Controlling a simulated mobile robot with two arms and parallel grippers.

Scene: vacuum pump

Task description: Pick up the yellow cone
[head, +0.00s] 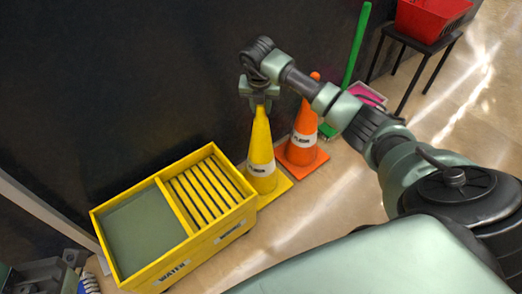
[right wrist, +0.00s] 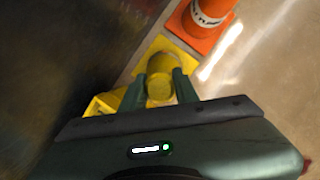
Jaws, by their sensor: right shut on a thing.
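The yellow cone (head: 261,150) stands upright in the head view, with a white label band and a square yellow base. My right gripper (head: 259,104) comes down from above and is shut on the tip of the cone. In the right wrist view the fingers (right wrist: 160,84) sit on both sides of the cone's top (right wrist: 160,66). The cone's base seems to be on or close to the floor; I cannot tell if there is a gap. My left gripper is not clearly visible; a dark part at the lower left of the head view may belong to my left arm.
An orange cone (head: 302,140) stands just right of the yellow one. A yellow mop bucket (head: 178,215) is close on the left. A green-handled broom (head: 356,45), a pink dustpan (head: 367,94) and a black stool (head: 424,44) with a red basket (head: 430,17) are further right. A dark wall is behind.

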